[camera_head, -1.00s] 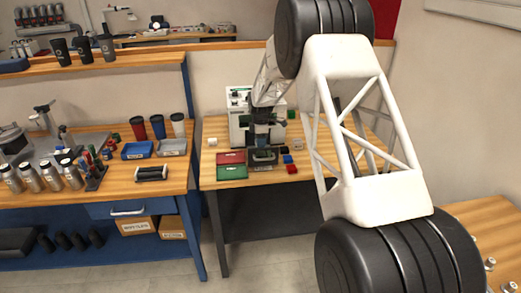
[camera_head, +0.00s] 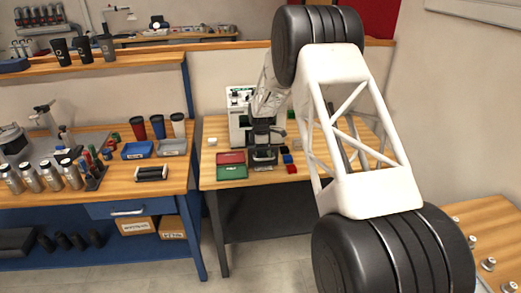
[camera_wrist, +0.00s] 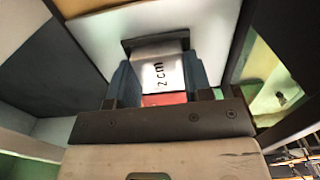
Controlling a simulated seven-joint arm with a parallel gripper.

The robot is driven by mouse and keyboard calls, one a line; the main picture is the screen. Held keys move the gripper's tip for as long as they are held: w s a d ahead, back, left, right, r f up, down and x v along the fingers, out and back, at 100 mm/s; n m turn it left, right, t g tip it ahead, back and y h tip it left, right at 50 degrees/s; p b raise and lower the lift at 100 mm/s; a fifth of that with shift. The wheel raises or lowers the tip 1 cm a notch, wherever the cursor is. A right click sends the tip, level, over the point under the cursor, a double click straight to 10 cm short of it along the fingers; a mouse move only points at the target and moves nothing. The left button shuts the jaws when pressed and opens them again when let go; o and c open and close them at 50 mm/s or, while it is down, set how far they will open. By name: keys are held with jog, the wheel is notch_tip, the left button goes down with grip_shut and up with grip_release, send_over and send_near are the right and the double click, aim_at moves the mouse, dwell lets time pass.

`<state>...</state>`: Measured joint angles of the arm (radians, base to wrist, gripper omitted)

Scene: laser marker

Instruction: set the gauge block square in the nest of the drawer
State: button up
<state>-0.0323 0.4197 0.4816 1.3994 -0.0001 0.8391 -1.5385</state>
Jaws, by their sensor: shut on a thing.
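The gauge block (camera_wrist: 160,75), silver with "2 cm" on its face and a red band at its near end, is held in my gripper (camera_wrist: 160,85) in the wrist view. Blue-grey fingers close on its two sides. A dark bar lies across its far end; I cannot tell whether it is part of the nest or touches the block. In the head view my gripper (camera_head: 264,138) points down in front of the white laser marker (camera_head: 237,122). The dark drawer area (camera_head: 263,160) lies just below it. The nest itself is not clearly visible.
A red tray (camera_head: 231,158) and a green tray (camera_head: 232,173) lie left of the drawer area. Small blue (camera_head: 287,158) and red (camera_head: 292,169) blocks lie to its right. The wooden table's (camera_head: 320,180) front edge is close by.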

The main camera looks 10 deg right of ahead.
jog(key=shift+f, duration=0.2)
jog(key=shift+s+f, duration=0.2)
jog(key=shift+f, duration=0.35)
jog(key=o, duration=1)
jog(key=shift+s+f, duration=0.2)
jog(key=shift+f, duration=0.15)
jog(key=shift+c, duration=0.2)
jog(key=shift+r, duration=0.15)
notch_tip(320, 180, up, 14)
jog(key=shift+w, duration=0.35)
jog(key=shift+r, duration=0.1)
